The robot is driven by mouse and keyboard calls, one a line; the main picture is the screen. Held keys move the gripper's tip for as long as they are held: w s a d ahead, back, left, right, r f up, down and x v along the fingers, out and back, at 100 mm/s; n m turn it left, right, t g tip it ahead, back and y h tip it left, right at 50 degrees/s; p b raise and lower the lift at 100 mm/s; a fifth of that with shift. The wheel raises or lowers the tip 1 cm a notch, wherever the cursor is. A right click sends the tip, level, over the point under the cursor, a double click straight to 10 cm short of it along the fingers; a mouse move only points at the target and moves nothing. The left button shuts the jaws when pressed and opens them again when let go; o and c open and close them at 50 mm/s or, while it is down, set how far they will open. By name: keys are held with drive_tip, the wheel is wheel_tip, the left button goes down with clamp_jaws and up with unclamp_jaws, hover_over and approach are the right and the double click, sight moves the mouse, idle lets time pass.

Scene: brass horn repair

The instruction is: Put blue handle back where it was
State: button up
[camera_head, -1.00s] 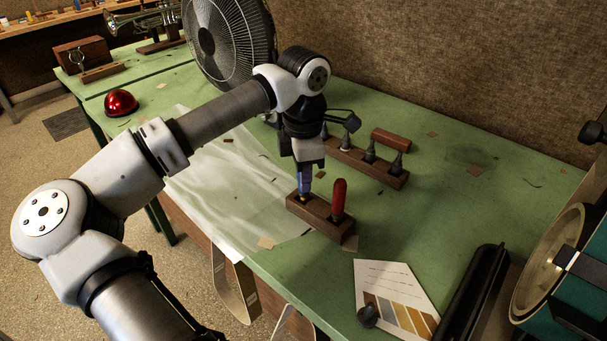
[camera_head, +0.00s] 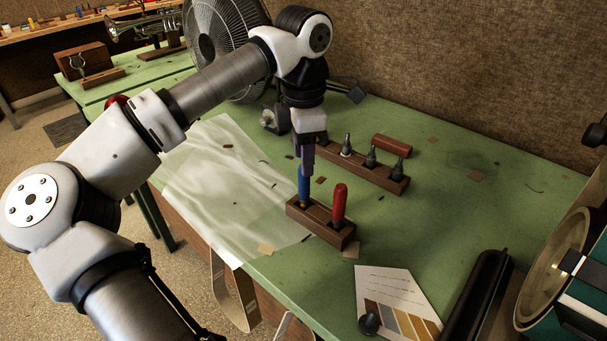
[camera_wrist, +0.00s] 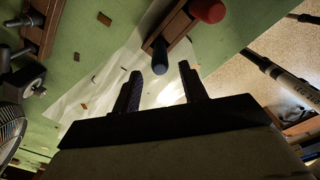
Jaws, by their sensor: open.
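The blue handle (camera_head: 304,186) stands upright in the left part of a small wooden block (camera_head: 321,224). A red handle (camera_head: 340,204) stands in the right part of the same block. My gripper (camera_head: 305,165) is open just above the blue handle's top, pointing down. In the wrist view, the blue handle (camera_wrist: 160,56) is seen end-on, between and a little beyond the two spread fingers of my gripper (camera_wrist: 159,82). The red handle (camera_wrist: 208,10) is at the top of that view. The blue handle's lower end is hidden in the block.
A longer wooden rack (camera_head: 365,169) with several dark pointed tools stands behind. A dark red-brown block (camera_head: 391,147) lies by it. A fan (camera_head: 225,45) is at the back left. A colour card (camera_head: 397,303) and black roller (camera_head: 474,298) lie at front right.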

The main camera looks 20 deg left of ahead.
wheel_tip(320, 180, up, 6)
drive_tip(key=shift+f, duration=0.1)
drive_tip(key=shift+d, duration=0.1)
idle(0.6)
